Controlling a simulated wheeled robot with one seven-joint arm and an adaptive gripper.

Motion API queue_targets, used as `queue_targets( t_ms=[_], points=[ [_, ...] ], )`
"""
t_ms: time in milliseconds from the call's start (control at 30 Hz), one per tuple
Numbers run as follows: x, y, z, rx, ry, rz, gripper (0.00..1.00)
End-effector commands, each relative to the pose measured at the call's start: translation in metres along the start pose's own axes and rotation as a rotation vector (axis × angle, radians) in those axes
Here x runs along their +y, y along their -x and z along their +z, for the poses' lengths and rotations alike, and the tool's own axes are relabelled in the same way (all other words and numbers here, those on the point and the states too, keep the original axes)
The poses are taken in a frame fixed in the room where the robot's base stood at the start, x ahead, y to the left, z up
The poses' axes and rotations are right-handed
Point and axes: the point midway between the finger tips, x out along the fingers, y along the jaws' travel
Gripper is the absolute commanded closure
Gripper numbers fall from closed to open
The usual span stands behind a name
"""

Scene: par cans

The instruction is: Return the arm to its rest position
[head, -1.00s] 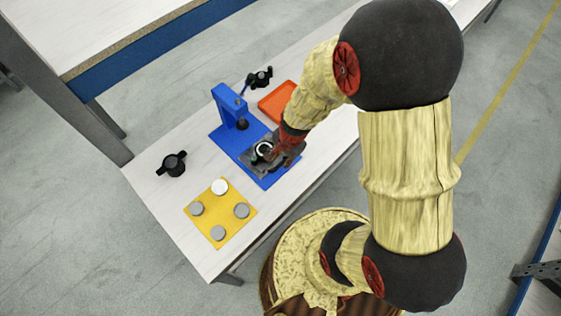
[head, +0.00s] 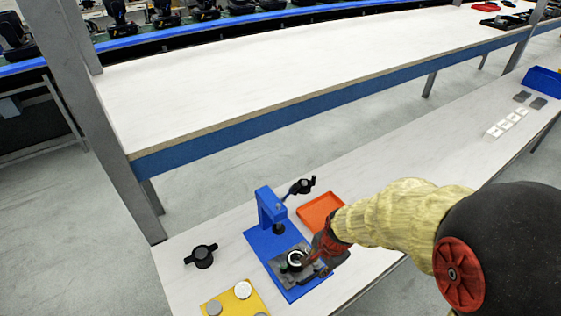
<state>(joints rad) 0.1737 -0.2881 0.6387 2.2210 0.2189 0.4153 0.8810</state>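My arm reaches in from the lower right of the head view. My gripper (head: 318,258) is low over the front of the blue press fixture (head: 271,212), next to a dark block with a pale ring (head: 295,260) on the fixture's base. I cannot tell whether the fingers touch the ring or hold anything; they are small and partly hidden by the wrist.
A yellow plate (head: 228,300) with round discs lies at the bottom edge. A black knobbed part (head: 201,256) is left of the fixture, another (head: 302,186) behind it. An orange tray (head: 318,212) is close to my forearm. White and grey pieces (head: 506,124) lie far right.

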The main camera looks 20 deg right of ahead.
Motion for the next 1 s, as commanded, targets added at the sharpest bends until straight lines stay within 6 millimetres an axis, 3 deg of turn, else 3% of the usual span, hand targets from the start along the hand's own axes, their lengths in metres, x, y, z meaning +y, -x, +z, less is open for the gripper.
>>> queue_targets(
  t_ms=[233, 333, 467, 567, 800, 1000],
  points=[
    [0.005, 0.000, 0.004, -0.014, 0.091, 0.017, 0.73],
    [0.021, 0.000, 0.013, -0.051, 0.220, 0.063, 0.73],
    [0.034, 0.023, 0.022, -0.087, 0.444, 0.096, 0.73],
    [0.035, 0.058, 0.027, -0.082, 0.643, 0.088, 0.73],
    [0.033, 0.167, 0.042, 0.046, 1.089, 0.025, 0.73],
    [0.028, 0.245, 0.054, 0.236, 1.225, -0.079, 0.73]
  ],
)
